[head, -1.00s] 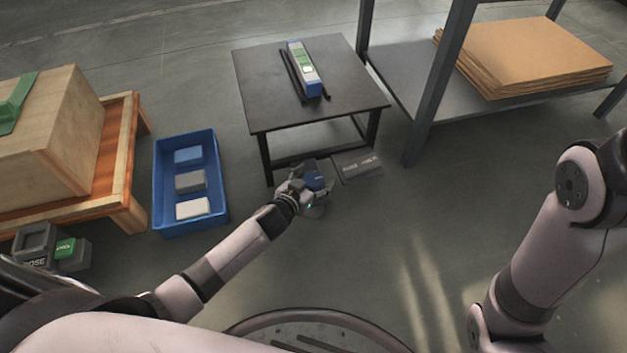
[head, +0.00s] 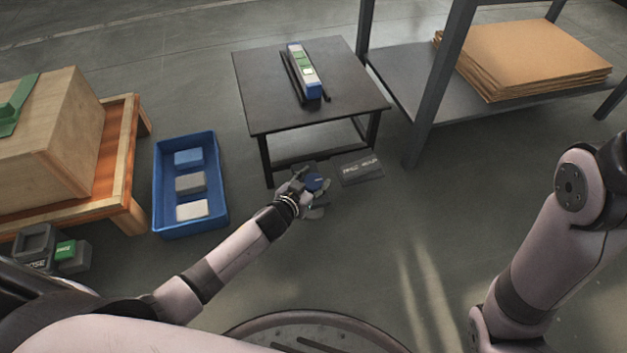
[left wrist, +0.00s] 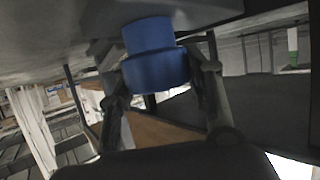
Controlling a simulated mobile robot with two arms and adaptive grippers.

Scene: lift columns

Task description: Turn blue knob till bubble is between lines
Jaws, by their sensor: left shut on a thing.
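The blue knob (head: 316,183) sits low by the front of the dark table (head: 262,98). My left gripper (head: 311,190) is shut on it, and the fingers partly hide it. In the left wrist view the knob (left wrist: 153,68) is a stepped blue cylinder between the two fingers (left wrist: 160,84), against a dark grey part. A long level (head: 304,68) with blue ends and green and pale sections lies between dark rails on the table. Its bubble and lines are too small to make out. My right arm shows at the right, but its gripper is out of view.
A grey plate with lettering (head: 361,169) is right of the knob. A blue bin (head: 222,203) with several blocks stands left. A wooden crate (head: 55,135) on an orange-brown stand is farther left. A shelf (head: 424,92) holds cardboard sheets (head: 530,52). The floor in front is open.

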